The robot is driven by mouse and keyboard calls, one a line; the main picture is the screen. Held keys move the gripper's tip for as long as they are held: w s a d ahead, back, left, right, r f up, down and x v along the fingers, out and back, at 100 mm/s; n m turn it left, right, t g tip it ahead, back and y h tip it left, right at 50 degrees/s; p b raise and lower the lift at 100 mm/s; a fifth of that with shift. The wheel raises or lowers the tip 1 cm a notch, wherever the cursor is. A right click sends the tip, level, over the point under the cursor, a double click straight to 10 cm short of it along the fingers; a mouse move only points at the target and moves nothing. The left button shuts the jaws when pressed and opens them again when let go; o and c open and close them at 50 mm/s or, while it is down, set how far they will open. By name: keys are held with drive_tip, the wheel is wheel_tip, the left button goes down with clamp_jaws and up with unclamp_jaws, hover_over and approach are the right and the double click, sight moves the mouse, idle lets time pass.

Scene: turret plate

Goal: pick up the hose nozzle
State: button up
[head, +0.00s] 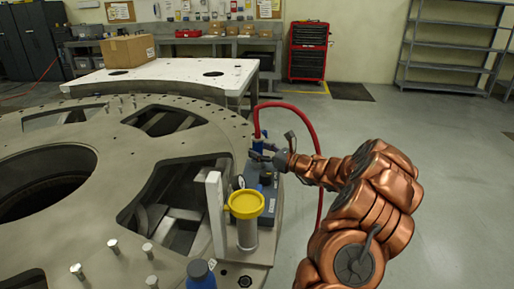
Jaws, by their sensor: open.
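The hose nozzle appears to be the small blue piece (258,144) at the end of the red hose, by the right edge of the turret plate (120,225). It stands roughly upright among dark parts, and its lower part is hidden. My gripper (270,151) is dark grey, open, and right beside the blue piece in the picture. I cannot tell whether they touch.
The red hose (300,117) arches behind my gripper and drops to the floor.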

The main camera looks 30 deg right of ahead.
drive_tip(key=shift+w+a, duration=0.25)
drive_tip(key=shift+w, duration=0.4)
clamp_jaws()
